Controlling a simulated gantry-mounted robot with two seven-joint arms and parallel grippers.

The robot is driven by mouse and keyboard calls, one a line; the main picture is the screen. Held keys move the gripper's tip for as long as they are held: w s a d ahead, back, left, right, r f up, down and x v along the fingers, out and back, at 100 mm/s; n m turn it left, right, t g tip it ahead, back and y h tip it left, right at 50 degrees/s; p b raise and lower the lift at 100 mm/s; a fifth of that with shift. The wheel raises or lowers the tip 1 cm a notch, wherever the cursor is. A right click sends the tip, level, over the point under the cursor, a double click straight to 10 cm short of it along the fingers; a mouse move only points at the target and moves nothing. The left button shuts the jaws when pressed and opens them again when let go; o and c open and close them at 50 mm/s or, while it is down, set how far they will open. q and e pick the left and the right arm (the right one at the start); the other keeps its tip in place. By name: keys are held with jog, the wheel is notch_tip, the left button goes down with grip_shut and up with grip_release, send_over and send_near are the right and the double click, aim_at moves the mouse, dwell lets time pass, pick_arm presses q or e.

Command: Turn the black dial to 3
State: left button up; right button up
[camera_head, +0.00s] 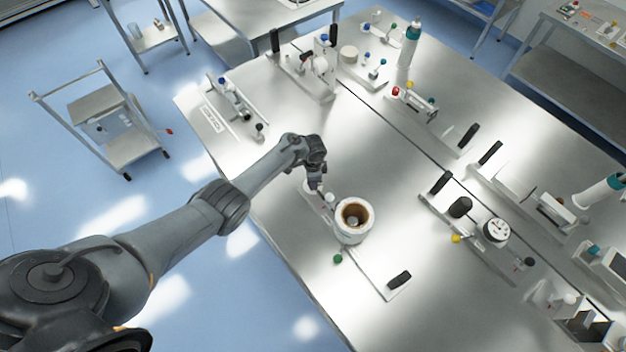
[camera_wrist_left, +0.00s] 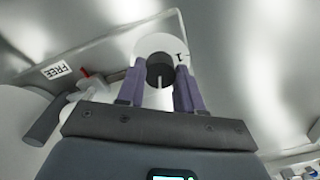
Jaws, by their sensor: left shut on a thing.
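My left gripper (camera_head: 317,187) reaches down from its arm to a fixture near the table's left edge. In the left wrist view, its two purple fingers (camera_wrist_left: 160,82) stand on either side of the black dial (camera_wrist_left: 160,65) and are shut on it. A white disc (camera_wrist_left: 149,44) lies around the dial, with a small dark mark at its right; I cannot read a setting of 3. A pale line runs down the dial's face. In the head view the gripper hides the dial. My right gripper is in neither view.
A white roll with a brown core (camera_head: 354,222) stands close to the right of my left gripper. A green knob (camera_head: 338,259) and a black handle (camera_head: 399,279) are nearer. A FREE label (camera_wrist_left: 57,71) shows in the wrist view. Several other fixtures stand across the metal table.

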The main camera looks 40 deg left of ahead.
pick_arm(q)
jog(key=shift+m, duration=1.1)
jog(key=o, duration=1)
jog(key=shift+o, duration=0.2)
jog(key=shift+r, duration=0.3)
notch_tip(320, 180, up, 10)
jog(key=p, duration=0.3)
jog(key=shift+r, duration=0.15)
